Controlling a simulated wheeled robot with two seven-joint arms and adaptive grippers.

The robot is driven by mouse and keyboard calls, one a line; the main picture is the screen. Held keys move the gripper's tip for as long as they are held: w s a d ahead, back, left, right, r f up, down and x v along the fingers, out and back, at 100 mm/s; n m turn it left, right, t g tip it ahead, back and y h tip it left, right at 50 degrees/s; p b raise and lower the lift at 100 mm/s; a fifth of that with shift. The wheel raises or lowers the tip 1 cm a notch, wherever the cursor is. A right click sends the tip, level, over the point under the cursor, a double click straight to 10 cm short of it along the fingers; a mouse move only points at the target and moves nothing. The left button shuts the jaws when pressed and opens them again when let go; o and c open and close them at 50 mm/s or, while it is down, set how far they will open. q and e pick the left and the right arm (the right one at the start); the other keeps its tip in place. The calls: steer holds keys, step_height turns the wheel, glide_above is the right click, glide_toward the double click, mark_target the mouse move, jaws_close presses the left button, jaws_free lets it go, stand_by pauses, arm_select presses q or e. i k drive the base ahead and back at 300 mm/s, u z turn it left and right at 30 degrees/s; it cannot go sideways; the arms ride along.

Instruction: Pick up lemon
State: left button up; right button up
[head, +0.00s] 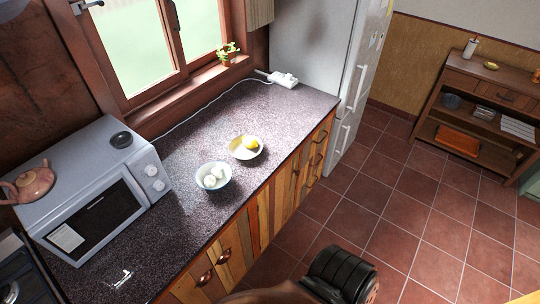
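A yellow lemon (250,143) lies in a shallow pale-yellow bowl (237,152) on the speckled dark countertop (200,140). The bowl stands near the counter's front edge, about midway along it. The lemon is uncovered from above. Neither of my grippers can be made out in the head view, and nothing touches the lemon.
A white bowl (213,176) with several white, egg-like items stands just left of the lemon's bowl. A microwave (95,190) with a teapot (28,182) on top is at the left, a fridge (350,85) at the back. The tiled floor (400,215) is open.

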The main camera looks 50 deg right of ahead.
mark_target(249, 143)
steer(key=u, duration=0.1)
steer(key=k, duration=0.4)
steer(key=z, duration=1.25)
steer(key=i, duration=0.8)
steer(key=z, duration=0.35)
